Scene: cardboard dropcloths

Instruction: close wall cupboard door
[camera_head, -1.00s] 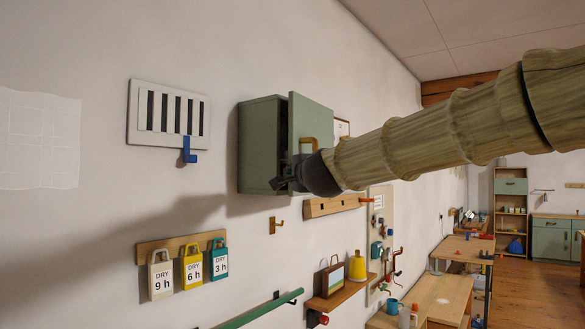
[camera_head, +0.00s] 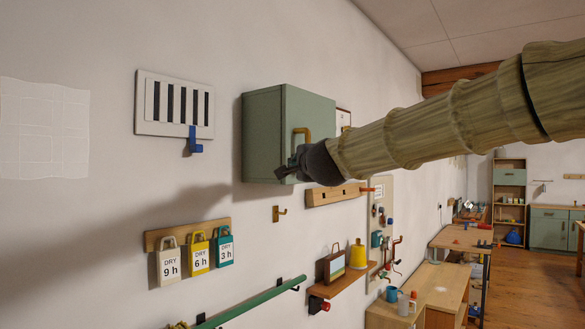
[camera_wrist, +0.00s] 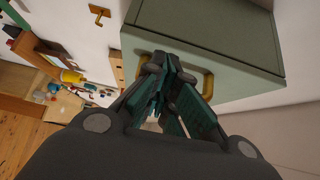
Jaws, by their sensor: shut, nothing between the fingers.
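The green wall cupboard (camera_head: 262,140) hangs on the white wall, and its door (camera_head: 310,112) lies flush against the box with no gap that I can see. A brass handle (camera_head: 301,133) is on the door. My gripper (camera_head: 284,174) is shut and empty at the lower part of the door, close to or touching it; I cannot tell which. In the wrist view my gripper (camera_wrist: 160,88) has its fingers together in front of the door face (camera_wrist: 228,84), and the brass handle (camera_wrist: 207,84) shows beside and partly behind them. My gripper and wrist hide the door's lower part.
A white vent with a blue lever (camera_head: 194,142) is left of the cupboard. A brass hook (camera_head: 279,213) and a wooden peg rail (camera_head: 335,194) are below it. Hanging tags (camera_head: 198,252), a green rail (camera_head: 250,306) and a small shelf (camera_head: 342,283) are lower on the wall.

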